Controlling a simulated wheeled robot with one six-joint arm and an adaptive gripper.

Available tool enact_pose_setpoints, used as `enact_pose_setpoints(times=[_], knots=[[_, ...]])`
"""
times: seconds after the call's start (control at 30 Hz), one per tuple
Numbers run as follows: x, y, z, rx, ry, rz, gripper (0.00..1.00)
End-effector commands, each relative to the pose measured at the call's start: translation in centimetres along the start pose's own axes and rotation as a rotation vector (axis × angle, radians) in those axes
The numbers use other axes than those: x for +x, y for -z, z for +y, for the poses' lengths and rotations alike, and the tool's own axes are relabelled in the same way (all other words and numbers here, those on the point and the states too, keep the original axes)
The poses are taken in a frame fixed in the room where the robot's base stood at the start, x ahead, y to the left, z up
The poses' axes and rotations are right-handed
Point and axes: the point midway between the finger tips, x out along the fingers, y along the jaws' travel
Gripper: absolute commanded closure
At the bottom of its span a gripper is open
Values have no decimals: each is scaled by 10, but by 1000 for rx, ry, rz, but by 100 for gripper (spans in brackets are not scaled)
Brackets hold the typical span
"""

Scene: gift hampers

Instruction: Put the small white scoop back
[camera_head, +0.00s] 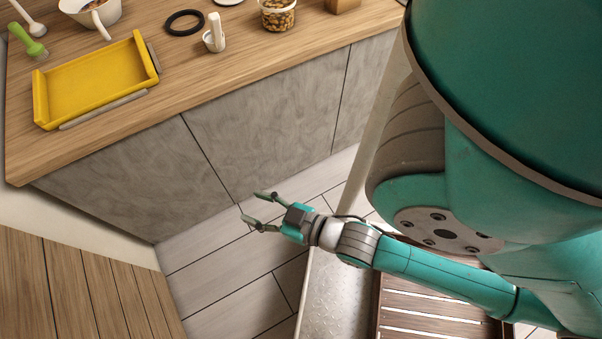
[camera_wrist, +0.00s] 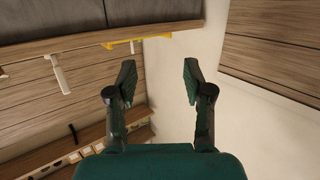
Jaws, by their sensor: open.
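A small white scoop (camera_head: 214,38) with an upright handle stands on the wooden counter (camera_head: 300,50) in the head view, between a black ring and a jar. A pale upright handle (camera_wrist: 60,75) shows past the counter edge in the wrist view, which looks upside down; I cannot tell for sure that it is the scoop. My gripper (camera_head: 254,207) is open and empty, out in front of the grey cabinet fronts and below the counter top. Its two fingers stand wide apart in the wrist view (camera_wrist: 158,75), with nothing between them.
A yellow tray (camera_head: 95,83), a white bowl (camera_head: 93,12) with a white handle over its rim, a green brush (camera_head: 27,40), a white spoon (camera_head: 27,19), the black ring (camera_head: 184,23) and the nut jar (camera_head: 277,17) are on the counter. The floor below is clear.

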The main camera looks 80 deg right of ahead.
Motion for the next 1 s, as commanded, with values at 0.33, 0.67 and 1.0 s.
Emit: enact_pose_setpoints(times=[0.33, 0.67, 1.0], knots=[[-97, -10, -27, -33, 188, -70, 49], [-113, -8, -28, -41, 217, -78, 49], [-112, -8, -28, -40, 216, -78, 49]])
